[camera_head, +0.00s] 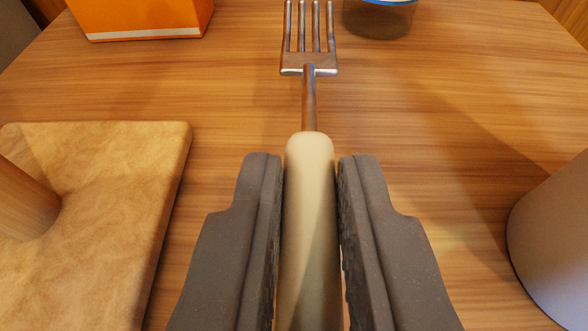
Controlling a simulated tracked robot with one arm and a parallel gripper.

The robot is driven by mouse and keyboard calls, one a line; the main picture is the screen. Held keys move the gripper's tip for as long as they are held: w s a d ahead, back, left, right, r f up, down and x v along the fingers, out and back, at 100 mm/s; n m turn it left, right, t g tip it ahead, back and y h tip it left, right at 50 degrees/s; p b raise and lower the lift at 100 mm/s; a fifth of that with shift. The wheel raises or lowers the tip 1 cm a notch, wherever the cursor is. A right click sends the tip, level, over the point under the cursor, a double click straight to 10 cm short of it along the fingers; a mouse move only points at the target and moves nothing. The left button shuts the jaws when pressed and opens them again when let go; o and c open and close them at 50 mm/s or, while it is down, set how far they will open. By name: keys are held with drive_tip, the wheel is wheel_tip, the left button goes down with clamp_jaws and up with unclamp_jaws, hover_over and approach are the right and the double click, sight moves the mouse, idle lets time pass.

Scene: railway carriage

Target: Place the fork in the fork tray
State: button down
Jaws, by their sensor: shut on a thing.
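A fork (310,180) with a cream handle and metal tines points away from me, up the middle of the camera view. My gripper (311,190) is shut on its handle, with one dark grey finger on each side. The neck and tines extend past the fingertips over the wooden table. I cannot tell how high the fork is above the table. I see no tray that I can make out as the fork tray.
The wooden table (420,120) is clear around the fork. A tan board (110,220) with a wooden post (22,200) is at left. An orange box (140,15) stands at the back left, a clear container (380,18) at the back, and a grey rounded object (555,240) at right.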

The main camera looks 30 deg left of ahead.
drive_tip(key=shift+w+a+f, duration=0.15)
drive_tip(key=shift+w+a, duration=0.15)
drive_tip(key=shift+w, duration=0.05)
wheel_tip(320, 180, down, 3)
drive_tip(key=shift+f+b, duration=0.2)
drive_tip(key=shift+b, duration=0.75)
drive_tip(key=shift+r, duration=0.1)
drive_tip(key=c, duration=1.4)
unclamp_jaws()
